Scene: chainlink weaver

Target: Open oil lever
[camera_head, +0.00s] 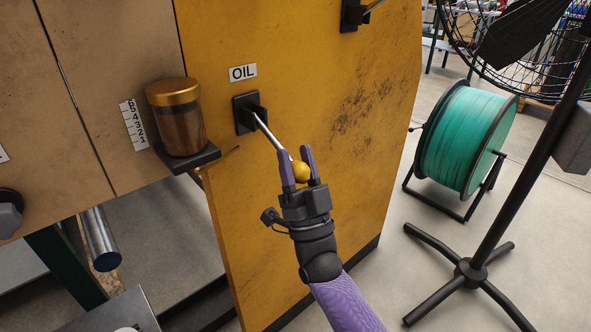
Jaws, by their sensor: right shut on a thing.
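The oil lever (266,132) is a thin metal rod with a yellow ball knob (301,171) at its end. It comes out of a black square mount (243,114) on the yellow panel, just below the white OIL label (243,73). The rod slants down and to the right from the mount. My right gripper (298,165) has purple fingers, one on each side of the knob, and is shut on it. The knob shows between the fingers. My left gripper is not in view.
An oil jar (182,125) with a gold lid stands on a small black bracket left of the lever, beside a numbered scale (133,124). A green cable reel (467,140) and a black fan stand (471,270) stand on the floor at right.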

